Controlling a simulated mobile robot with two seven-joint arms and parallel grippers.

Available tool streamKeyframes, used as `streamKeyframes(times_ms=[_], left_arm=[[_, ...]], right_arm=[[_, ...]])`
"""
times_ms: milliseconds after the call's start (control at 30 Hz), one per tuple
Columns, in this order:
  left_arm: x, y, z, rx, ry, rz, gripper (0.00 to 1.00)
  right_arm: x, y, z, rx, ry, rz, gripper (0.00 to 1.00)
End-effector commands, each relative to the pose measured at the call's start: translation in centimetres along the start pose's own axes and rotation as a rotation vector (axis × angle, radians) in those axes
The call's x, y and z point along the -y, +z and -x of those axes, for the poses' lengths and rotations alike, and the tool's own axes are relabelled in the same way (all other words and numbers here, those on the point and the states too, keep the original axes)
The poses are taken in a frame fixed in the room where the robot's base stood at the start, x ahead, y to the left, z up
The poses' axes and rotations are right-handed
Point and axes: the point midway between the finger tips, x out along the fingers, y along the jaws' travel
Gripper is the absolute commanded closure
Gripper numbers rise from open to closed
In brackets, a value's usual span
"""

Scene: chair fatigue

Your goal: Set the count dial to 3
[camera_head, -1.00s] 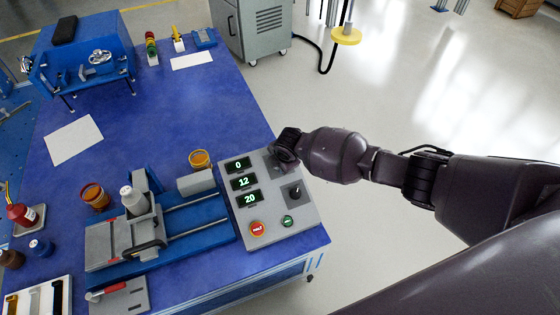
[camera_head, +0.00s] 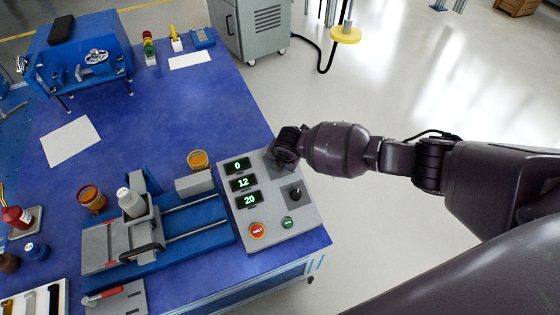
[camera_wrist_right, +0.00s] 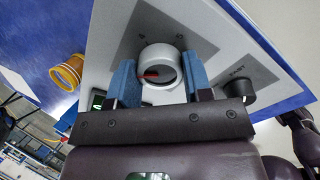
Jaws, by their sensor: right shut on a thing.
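The control panel (camera_head: 243,216) lies at the table's right edge with green displays reading 0 (camera_head: 237,166), 12 (camera_head: 243,182) and 20 (camera_head: 249,199). My right gripper (camera_head: 283,160) is over the panel's upper right corner and hides the dial there in the head view. In the right wrist view its blue fingers (camera_wrist_right: 160,82) stand on both sides of a round silver dial (camera_wrist_right: 157,54) with a red mark, shut on it. I cannot read a label for this dial. A second, black knob (camera_head: 296,192) is free, nearer the buttons. My left gripper is not in view.
A red button (camera_head: 257,230) and a green button (camera_head: 288,223) sit on the panel's near part. A blue slide fixture (camera_head: 205,224) and an orange-brown jar (camera_head: 198,159) stand left of the panel. Clear floor lies to the right.

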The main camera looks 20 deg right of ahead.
Motion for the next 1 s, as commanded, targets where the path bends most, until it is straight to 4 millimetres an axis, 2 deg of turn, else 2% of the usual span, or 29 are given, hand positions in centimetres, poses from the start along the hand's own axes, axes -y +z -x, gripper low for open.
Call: streamKeyframes(times_ms=[300, 333, 467, 767, 867, 1000], left_arm=[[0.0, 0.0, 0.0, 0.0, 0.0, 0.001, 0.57], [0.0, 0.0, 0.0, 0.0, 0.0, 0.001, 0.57], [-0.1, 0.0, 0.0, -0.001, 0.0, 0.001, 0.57], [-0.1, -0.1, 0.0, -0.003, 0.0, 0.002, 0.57], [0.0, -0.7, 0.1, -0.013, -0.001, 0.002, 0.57], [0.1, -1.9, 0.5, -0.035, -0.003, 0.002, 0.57]], right_arm=[[0.1, 0.1, -0.1, 0.001, -0.002, 0.0, 0.78], [0.1, 0.1, -0.1, 0.001, -0.002, -0.001, 0.5], [0.1, 0.1, 0.0, 0.001, -0.002, -0.001, 0.3], [0.0, 0.1, 0.1, 0.001, 0.0, -0.001, 0.29], [-0.1, 0.2, 0.9, 0.003, 0.003, 0.0, 0.29], [-0.4, 0.3, 3.2, 0.006, 0.007, 0.0, 0.29]])
